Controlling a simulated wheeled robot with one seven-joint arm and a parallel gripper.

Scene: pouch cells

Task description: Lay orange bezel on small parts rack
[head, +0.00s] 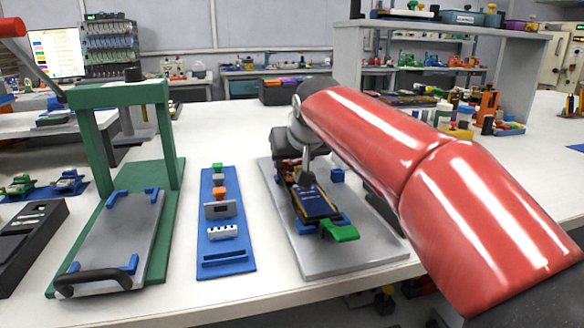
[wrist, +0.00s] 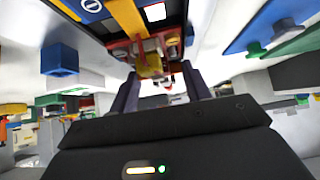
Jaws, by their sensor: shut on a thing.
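The orange bezel (wrist: 128,17) shows in the wrist view as orange-yellow strips along a dark blue panel. Its near end lies between the two dark fingers of my gripper (wrist: 160,88), which is shut on it. In the head view the bezel's orange edge (head: 297,204) shows beside the dark panel, over the grey plate (head: 352,258); my gripper (head: 304,181) is at its far end and partly hidden. Whether the bezel touches what is beneath it, I cannot tell. The small parts rack (head: 229,262) is a long blue strip left of the plate, holding several small parts.
A green frame (head: 166,205) with a grey tray (head: 120,235) stands left of the rack. A green part (head: 341,232) and a blue cube (head: 337,175) are near the bezel. White table shows between rack and plate. Bins and tools fill the back.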

